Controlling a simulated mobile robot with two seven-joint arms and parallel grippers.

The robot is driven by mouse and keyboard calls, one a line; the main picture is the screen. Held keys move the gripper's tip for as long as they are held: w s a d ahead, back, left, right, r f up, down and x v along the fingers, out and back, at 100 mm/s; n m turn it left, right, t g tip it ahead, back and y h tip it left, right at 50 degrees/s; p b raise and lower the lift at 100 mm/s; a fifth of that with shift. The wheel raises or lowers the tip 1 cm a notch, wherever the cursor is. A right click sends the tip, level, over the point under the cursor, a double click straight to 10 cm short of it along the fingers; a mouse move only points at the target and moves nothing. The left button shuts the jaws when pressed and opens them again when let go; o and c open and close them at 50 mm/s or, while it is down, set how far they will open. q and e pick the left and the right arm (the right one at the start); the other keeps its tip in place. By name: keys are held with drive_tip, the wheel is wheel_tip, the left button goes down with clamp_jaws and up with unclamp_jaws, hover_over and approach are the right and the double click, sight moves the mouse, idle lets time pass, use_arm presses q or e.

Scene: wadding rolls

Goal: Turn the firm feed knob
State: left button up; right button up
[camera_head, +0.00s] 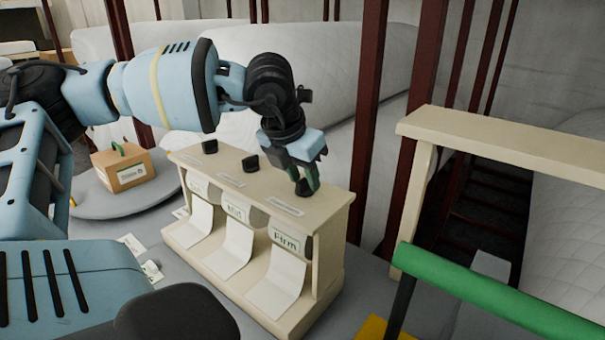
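A cream dispenser box (325,215) stands on the grey surface, with three black knobs along its top and white sheets hanging from its front slots. Its right section carries a "Firm" label (286,241), the middle one a "Mid" label (235,211). My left gripper (305,182) points down at the firm knob (304,189), the rightmost one. Its fingers are at the knob, one on each side as far as I can see; whether they press on it is unclear. The middle knob (250,163) and left knob (209,147) are free. My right gripper is out of view.
A small cardboard box with a green handle (122,168) sits on a round grey platform (150,196) at left. Dark red posts (366,110) and large white quilted rolls stand behind. A cream frame (490,140) and a green bar (480,295) are at right.

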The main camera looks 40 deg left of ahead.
use_arm(q)
clamp_jaws()
